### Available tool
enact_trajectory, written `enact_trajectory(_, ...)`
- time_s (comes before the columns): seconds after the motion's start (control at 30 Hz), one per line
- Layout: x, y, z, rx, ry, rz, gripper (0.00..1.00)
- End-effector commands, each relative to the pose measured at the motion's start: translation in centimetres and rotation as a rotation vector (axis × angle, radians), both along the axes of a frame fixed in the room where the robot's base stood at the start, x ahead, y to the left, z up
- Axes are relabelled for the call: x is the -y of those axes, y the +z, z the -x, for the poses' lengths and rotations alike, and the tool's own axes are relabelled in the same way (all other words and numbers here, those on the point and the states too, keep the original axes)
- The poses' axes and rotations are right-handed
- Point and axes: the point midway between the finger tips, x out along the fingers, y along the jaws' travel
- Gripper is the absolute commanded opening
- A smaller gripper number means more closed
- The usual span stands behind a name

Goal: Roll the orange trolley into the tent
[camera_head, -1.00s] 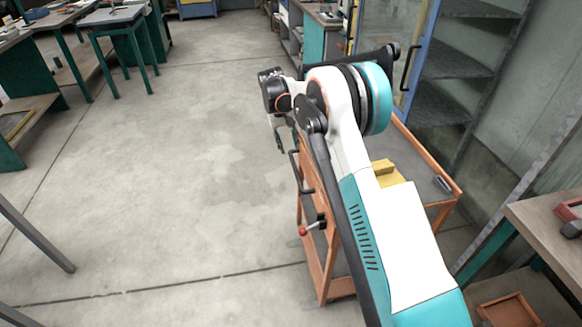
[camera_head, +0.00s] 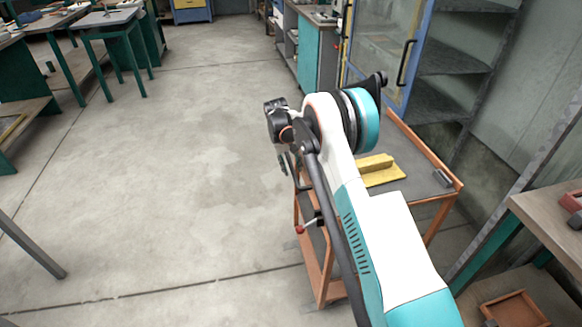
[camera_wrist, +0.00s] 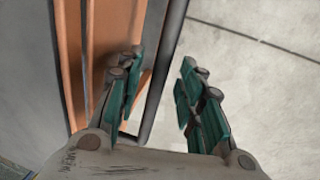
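The orange trolley (camera_head: 440,166) stands right of centre in the head view, with a dark grey top shelf. My arm hides part of it. Its dark handle (camera_head: 297,175) is on its left side, close to my gripper (camera_head: 284,163). In the wrist view, my gripper (camera_wrist: 162,75) is open, with two teal-padded fingers apart. The dark handle bar (camera_wrist: 161,80) passes between the fingers as seen there, beside the trolley's orange frame (camera_wrist: 101,45). I cannot tell whether a finger touches it. The tent is not in view.
Yellow blocks (camera_head: 378,170) lie on the trolley top. A red-knobbed lever (camera_head: 300,229) sticks out from its left side. A wooden bench (camera_head: 548,226) is at right, a glass-door cabinet (camera_head: 385,45) behind. The concrete floor (camera_head: 180,170) to the left is clear.

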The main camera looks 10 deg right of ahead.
Motion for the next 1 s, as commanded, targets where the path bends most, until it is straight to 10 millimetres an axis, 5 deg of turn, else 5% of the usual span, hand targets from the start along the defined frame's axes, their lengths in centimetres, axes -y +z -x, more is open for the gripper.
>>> enact_trajectory(0.23, 0.0, 0.0, 0.0, 0.000, 0.000, 0.000, 0.32)
enact_trajectory(0.4, 0.0, 0.0, 0.0, 0.000, 0.000, 0.000, 0.00)
enact_trajectory(0.77, 0.9, 0.0, 0.0, 0.000, -0.001, 0.001, 0.00)
enact_trajectory(1.0, 5.1, 0.0, 0.0, 0.001, -0.005, 0.003, 0.00)
